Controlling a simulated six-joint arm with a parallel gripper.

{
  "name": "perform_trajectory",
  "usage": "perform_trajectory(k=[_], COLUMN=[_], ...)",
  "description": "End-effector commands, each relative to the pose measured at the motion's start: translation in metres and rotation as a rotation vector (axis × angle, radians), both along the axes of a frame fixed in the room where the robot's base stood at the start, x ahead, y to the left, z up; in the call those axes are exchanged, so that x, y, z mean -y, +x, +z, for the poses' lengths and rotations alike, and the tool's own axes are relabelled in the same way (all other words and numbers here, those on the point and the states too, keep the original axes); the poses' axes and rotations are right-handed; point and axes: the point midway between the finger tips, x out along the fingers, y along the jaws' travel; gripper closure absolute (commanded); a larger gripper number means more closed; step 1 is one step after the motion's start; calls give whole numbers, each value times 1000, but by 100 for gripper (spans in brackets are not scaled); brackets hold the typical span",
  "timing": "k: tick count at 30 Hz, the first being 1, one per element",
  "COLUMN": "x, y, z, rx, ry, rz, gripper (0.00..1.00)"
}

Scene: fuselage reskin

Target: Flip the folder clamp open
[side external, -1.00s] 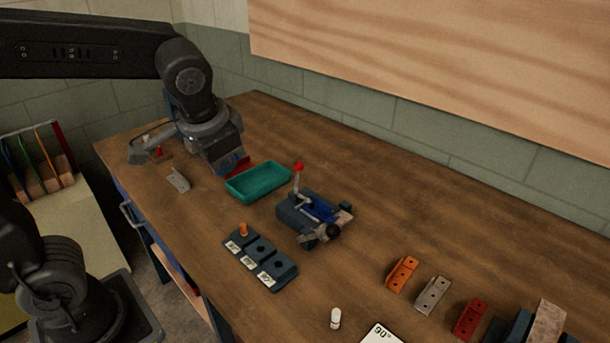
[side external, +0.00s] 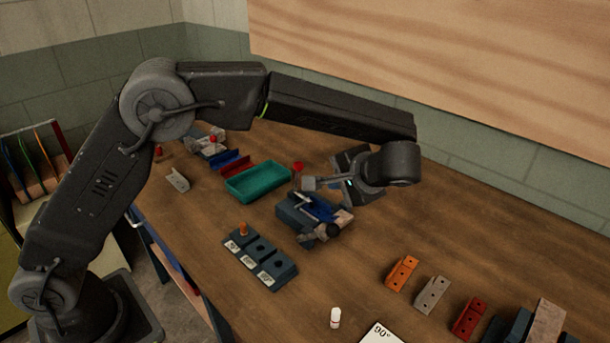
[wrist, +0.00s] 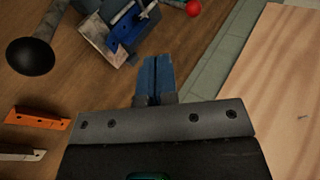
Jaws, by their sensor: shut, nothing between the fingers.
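The folder clamp (side external: 300,215) sits mid-bench, a dark block with a blue piece in it and a lever standing up to a red knob (side external: 298,166). In the wrist view the clamp's blue part (wrist: 125,30) is at the top, with the red knob (wrist: 194,8) at the top edge and a black round knob (wrist: 30,56) at left. My gripper (side external: 308,184) is beside the lever, just below the red knob; I cannot tell whether it touches. Its fingers are shut together and empty in the wrist view (wrist: 156,60). Part of the lever is hidden.
A teal tray (side external: 232,188) lies left of the clamp, with blue and red brackets behind it. A dark labelled block (side external: 272,270) with an orange peg stands in front. Orange (side external: 402,272), grey (side external: 431,295) and red (side external: 468,319) brackets lie at right. The wall runs behind.

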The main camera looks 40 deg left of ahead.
Motion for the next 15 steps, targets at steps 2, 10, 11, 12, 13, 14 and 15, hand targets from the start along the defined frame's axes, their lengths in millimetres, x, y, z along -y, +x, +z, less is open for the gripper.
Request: perform_trajectory(k=[2,10,11,12,13,14,15], x=[3,3,3,2,2,1,-1], y=[2,2,2,2,2,2,3], z=[-2,-3,-3,-3,-3,-4,-6], rx=[4,5,5,4,4,4,3], ry=[9,12,12,12,12,12,13], rz=[-1,-1,-1,0,0,0,1], gripper=[100,100,100,100,100,100,100])
